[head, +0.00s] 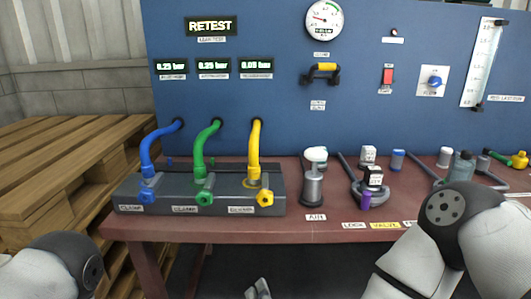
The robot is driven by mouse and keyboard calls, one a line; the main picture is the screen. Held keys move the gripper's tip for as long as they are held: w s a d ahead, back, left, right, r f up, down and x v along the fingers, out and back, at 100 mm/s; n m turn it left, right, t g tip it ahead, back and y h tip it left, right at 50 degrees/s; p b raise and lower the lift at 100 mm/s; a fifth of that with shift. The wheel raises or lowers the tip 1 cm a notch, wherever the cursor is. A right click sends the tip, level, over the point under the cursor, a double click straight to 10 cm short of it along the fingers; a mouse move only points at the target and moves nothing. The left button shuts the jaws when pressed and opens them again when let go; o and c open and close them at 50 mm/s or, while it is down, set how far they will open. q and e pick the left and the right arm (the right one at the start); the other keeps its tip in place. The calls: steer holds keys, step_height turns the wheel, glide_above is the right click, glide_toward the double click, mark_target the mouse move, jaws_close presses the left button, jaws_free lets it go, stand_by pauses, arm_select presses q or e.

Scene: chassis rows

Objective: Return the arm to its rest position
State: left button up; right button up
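My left arm (60,270) shows at the bottom left corner as a white link with a dark round joint. My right arm (452,225) rises at the lower right, a white and dark link with a dark round joint in front of the bench's right part. Neither gripper can be clearly made out. A small grey piece (258,288) shows at the bottom edge, below the bench front; I cannot tell what it belongs to. Nothing is seen held.
A red-brown bench (250,228) carries a grey manifold (225,192) with blue, green and yellow hoses, a grey cylinder (313,185) and several small fittings. A blue panel (270,110) stands behind, its display (211,26) reading RETEST. Wooden pallets (60,170) are stacked left.

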steer(key=s+d+f+n+g, duration=0.4)
steer(key=s+d+f+g, duration=0.2)
steer(key=s+f, duration=0.55)
arm_select(q)
steer(key=shift+w+r+t+p, duration=0.5)
steer(key=shift+w+r+p, duration=0.2)
steer(key=shift+w+r, duration=0.4)
arm_select(e)
steer(key=s+d+f+n+g+h, duration=0.1)
steer(key=s+d+g, duration=0.4)
steer(key=s, duration=0.7)
steer(key=s+d+f+n+g+h, duration=0.1)
steer(key=s+d+g, duration=0.4)
steer(key=s+d, duration=0.5)
steer(key=s+n+h, duration=0.1)
steer(key=s+n, duration=0.1)
steer(key=s, duration=0.1)
steer(key=shift+d+f, duration=0.15)
steer(key=shift+d, duration=0.05)
